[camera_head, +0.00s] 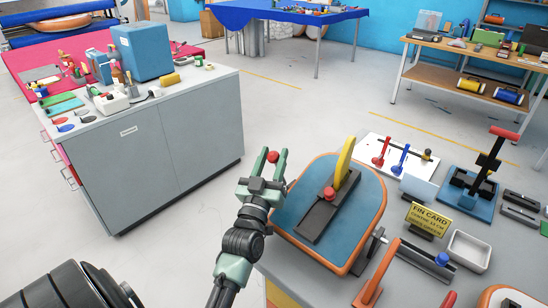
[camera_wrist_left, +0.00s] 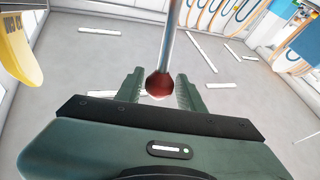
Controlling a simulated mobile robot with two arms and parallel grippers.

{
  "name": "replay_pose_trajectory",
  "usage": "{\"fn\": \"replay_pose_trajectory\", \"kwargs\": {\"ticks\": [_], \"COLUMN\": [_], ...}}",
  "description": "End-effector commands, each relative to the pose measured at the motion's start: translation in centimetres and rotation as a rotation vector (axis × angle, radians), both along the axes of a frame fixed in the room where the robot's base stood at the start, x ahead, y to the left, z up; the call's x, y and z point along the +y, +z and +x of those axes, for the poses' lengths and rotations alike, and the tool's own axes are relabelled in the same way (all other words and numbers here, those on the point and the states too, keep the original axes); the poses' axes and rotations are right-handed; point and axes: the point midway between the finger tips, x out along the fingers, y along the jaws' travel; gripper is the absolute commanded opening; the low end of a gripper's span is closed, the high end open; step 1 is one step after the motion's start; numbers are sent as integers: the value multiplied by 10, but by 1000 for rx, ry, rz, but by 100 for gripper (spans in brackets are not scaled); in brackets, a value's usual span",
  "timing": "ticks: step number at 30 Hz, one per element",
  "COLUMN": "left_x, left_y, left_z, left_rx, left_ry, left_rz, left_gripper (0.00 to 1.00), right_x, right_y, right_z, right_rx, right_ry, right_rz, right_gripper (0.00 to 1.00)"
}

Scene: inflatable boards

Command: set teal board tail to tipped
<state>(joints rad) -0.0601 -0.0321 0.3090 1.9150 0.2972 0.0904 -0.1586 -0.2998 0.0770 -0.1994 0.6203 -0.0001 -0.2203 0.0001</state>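The teal board tail (camera_head: 352,225) with an orange rim lies on the grey workbench, carrying a black fin box (camera_head: 318,218) and an upright yellow fin (camera_head: 345,160). I cannot tell its exact tilt. My left gripper (camera_head: 270,160) is beside the tail's left edge, its fingers apart around a red ball knob (camera_head: 273,156). In the left wrist view the knob (camera_wrist_left: 159,86) ends a metal rod (camera_wrist_left: 171,40) and sits between the open fingers (camera_wrist_left: 158,92), with small gaps beside it. The rod's other end is hidden. My right gripper is not in view.
Right of the tail are a yellow fin card (camera_head: 429,217), a white tray (camera_head: 468,250), a blue clamp stand (camera_head: 470,195) and red and blue tools. A grey cabinet (camera_head: 160,140) stands at left. Floor between cabinet and workbench is clear.

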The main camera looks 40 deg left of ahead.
Motion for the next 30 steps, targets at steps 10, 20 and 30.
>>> {"fn": "replay_pose_trajectory", "kwargs": {"ticks": [10, 20, 30], "left_x": [0, -14, -24], "left_y": [1, -19, -28], "left_z": [-1, -40, -70], "left_rx": [-2, 1, -1], "left_ry": [1, 0, 1], "left_rz": [1, 1, 0], "left_gripper": [51, 51, 51], "right_x": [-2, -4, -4], "right_y": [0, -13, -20], "right_z": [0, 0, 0], "right_rx": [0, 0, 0], "right_ry": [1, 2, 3], "right_rz": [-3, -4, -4], "right_gripper": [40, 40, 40]}}
